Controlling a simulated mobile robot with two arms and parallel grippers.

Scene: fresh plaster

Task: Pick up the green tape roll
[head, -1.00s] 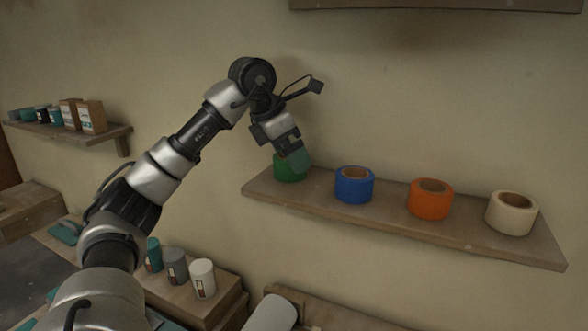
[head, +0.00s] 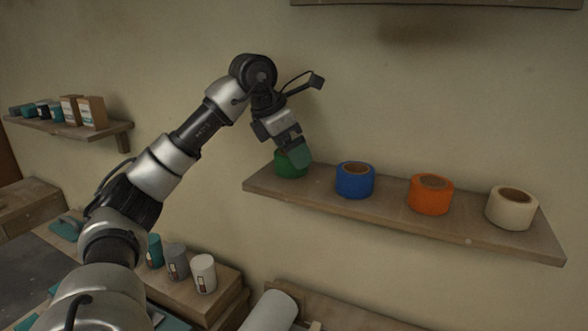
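The green tape roll (head: 289,168) sits near the left end of the wall shelf (head: 400,219), its top hidden by my gripper. My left gripper (head: 294,156) points down at the roll, its fingers overlapping the roll's upper part in the head view. I cannot tell how far apart the fingers are or whether they press on the roll. My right gripper is not in view.
A blue tape roll (head: 355,182), an orange roll (head: 430,197) and a cream roll (head: 511,210) stand to the right on the same shelf. Another shelf (head: 440,4) hangs above. Cans (head: 203,275) stand on a wooden block below.

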